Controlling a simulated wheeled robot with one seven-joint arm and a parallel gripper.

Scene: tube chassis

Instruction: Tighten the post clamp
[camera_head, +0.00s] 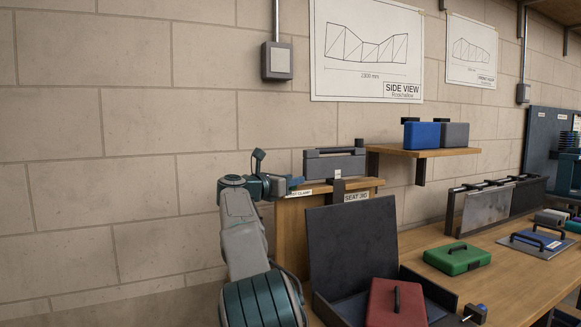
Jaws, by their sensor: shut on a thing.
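My gripper (286,184) is at the left front edge of a wooden stand (292,232), in the middle of the view. It is shut on a small blue-grey part (296,182) at its fingertips, just above a label (300,193) that seems to read POST CLAMP. I take this part to be the post clamp's handle. The gripper hides most of the clamp, so I cannot tell how tight it is. A dark grey case-like block (335,164) with a bar on top sits on the stand, right of the gripper.
A SEAT JIG label (356,197) is right of the stand's top. Below it stands an open dark case (348,243) with a red handled block (396,303). A green block (457,258) lies on the wooden bench (500,290). A shelf (425,152) holds blue and grey blocks.

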